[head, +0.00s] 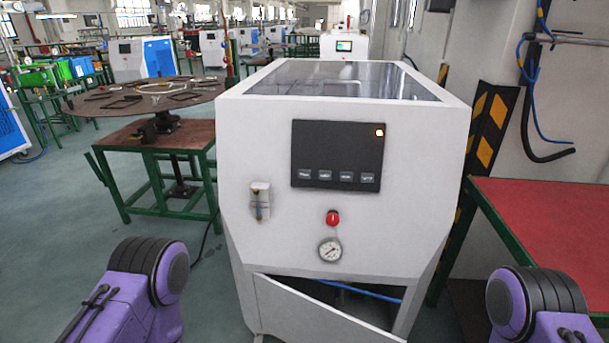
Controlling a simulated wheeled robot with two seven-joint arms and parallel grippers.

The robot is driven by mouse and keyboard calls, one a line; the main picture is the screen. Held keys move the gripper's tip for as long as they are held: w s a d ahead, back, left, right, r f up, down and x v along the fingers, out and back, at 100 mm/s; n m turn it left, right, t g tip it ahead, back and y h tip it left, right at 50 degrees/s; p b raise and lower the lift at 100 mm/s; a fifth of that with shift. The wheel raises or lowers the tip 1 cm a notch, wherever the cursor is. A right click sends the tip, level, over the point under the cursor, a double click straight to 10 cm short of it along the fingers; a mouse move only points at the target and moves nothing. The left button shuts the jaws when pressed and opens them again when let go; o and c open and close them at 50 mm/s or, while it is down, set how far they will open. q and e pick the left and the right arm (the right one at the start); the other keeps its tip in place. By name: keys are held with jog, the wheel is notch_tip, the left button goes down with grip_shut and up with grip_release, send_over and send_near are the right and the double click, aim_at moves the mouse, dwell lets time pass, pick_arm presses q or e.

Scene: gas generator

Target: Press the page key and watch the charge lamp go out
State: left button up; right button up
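The gas generator (255,150) is a white cabinet in the middle of the head view. Its dark control panel (337,148) is set in the front face. A row of several small grey keys (338,177) runs along the panel's lower edge. Their labels are too small to read, so I cannot tell which is the page key. Nothing touches the panel. Only purple links of my two arms show at the lower corners; both grippers are out of view.
Below the panel are a red knob (333,217), a round gauge (330,250) and a small fitting (261,201). The lower front panel (310,310) hangs tilted, with a blue hose behind it. A red-topped table (550,220) stands right, a green-framed table (150,136) left.

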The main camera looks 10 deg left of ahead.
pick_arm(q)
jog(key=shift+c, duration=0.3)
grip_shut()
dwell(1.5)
